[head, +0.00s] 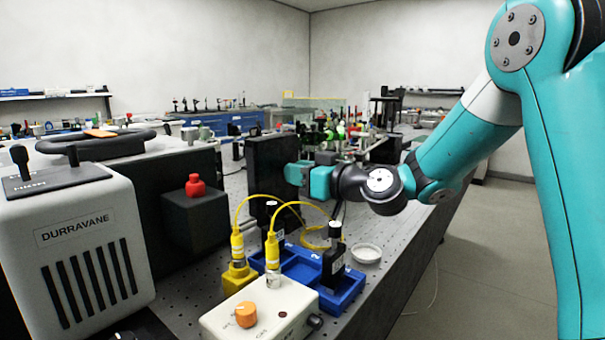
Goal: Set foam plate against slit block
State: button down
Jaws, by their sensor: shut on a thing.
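A dark upright plate (270,165), which I take to be the foam plate, stands near the middle of the bench. My gripper (299,176) is at the plate's right edge, with its teal fingers shut on it. The fingertips are partly hidden by the gripper body and the plate. I cannot tell whether the plate's lower edge touches the bench. I cannot pick out the slit block with certainty; it may be hidden behind the plate or among the crowded parts.
In front are a blue tray (345,298) with black posts, yellow cables (292,203), and a white control box (265,308) with an orange knob. A black block (193,222) with a red knob stands left. A white dish (367,253) lies right, near the bench edge.

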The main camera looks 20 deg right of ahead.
aim_at(270, 174)
jog(key=s+a, duration=0.1)
jog(key=a, duration=0.1)
jog(key=s+a+b, duration=0.1)
jog(key=shift+s+a, duration=0.15)
jog(key=shift+a, duration=0.25)
jog(key=c, duration=1)
grip_release()
jog(key=shift+a, duration=0.15)
jog(key=shift+s+d, duration=0.15)
jog(key=shift+d, duration=0.1)
jog(key=b+v, duration=0.6)
jog(key=v, duration=1.1)
jog(key=shift+b, duration=0.4)
